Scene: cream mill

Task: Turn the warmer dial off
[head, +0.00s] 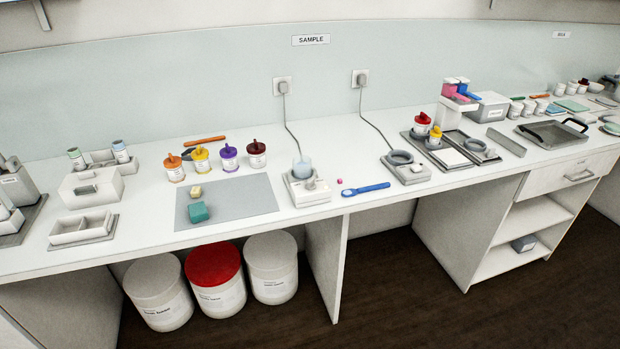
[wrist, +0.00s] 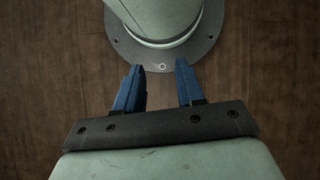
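Two small grey-white corded units stand on the long white bench in the head view. The right unit (head: 410,174) carries a dark ring (head: 400,157). Which one is the warmer, and how its dial is set, is too small to tell. My gripper (wrist: 160,76) shows only in the wrist view, with two blue fingers apart and nothing between them. It points at my own base over the brown floor, away from the bench.
A blue spoon-like tool (head: 366,189) and a small pink cube (head: 339,182) lie between the units. Cords rise to wall sockets behind. Lidded jars (head: 229,158) and a grey mat (head: 226,205) are to the left. Large tubs (head: 271,268) stand below.

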